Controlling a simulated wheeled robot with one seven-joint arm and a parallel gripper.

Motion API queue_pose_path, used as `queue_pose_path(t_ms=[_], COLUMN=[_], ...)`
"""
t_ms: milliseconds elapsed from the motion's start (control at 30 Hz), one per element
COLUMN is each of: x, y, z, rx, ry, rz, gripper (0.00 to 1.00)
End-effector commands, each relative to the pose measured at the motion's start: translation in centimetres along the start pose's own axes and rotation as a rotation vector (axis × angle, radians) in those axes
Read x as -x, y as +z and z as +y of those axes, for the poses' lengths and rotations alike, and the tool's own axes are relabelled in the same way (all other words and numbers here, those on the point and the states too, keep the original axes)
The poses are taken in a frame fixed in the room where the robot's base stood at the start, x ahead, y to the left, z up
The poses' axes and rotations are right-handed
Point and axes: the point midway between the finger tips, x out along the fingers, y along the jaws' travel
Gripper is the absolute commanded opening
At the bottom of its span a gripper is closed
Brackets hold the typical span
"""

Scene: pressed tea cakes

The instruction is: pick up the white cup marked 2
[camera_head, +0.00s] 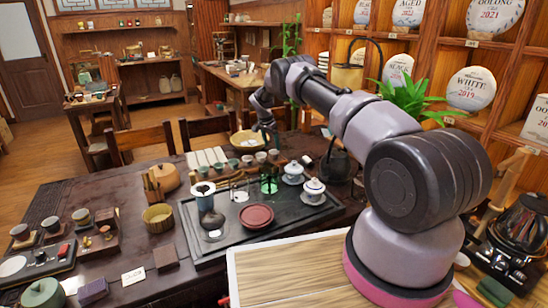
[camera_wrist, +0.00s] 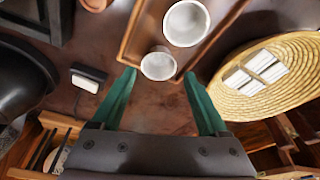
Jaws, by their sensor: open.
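Several small cups stand in a row on a narrow wooden tray at the back of the dark table in the head view, one of them a pale cup (camera_head: 274,154) at the right end. In the wrist view a small white cup (camera_wrist: 158,66) sits at the near end of the wooden tray (camera_wrist: 130,45), with a larger white cup (camera_wrist: 186,22) beyond it. I cannot read a number on either. My gripper (camera_wrist: 159,76) is open and empty, its green fingers pointing at the small cup from either side. In the head view my gripper (camera_head: 267,132) is over the table's far edge, partly indistinct.
A woven basket (camera_wrist: 236,98) holding white items lies close to the right of my gripper; it also shows in the head view (camera_head: 240,147). A small dark-topped white block (camera_wrist: 87,80) lies left. A dark kettle (camera_head: 337,165) and lidded white bowls (camera_head: 293,173) stand nearby.

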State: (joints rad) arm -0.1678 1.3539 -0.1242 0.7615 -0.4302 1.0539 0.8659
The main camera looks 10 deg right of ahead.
Motion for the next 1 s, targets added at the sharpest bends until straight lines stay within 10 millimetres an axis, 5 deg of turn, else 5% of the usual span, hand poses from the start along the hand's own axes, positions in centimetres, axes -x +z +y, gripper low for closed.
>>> queue_pose_path(t_ms=[433, 733, 767, 933, 1000], x=[-5.1, -5.6, -5.6, -5.6, -5.6], y=[-0.2, -0.3, -0.3, -0.3, -0.3], z=[0.1, 0.1, 0.1, 0.1, 0.1], rx=[0.0, 0.0, 0.0, 0.0, 0.0], ry=[0.0, -0.001, -0.001, -0.001, -0.001], rz=[0.0, 0.0, 0.0, 0.0, 0.0], gripper=[0.77, 0.77, 0.73, 0.1, 0.09])
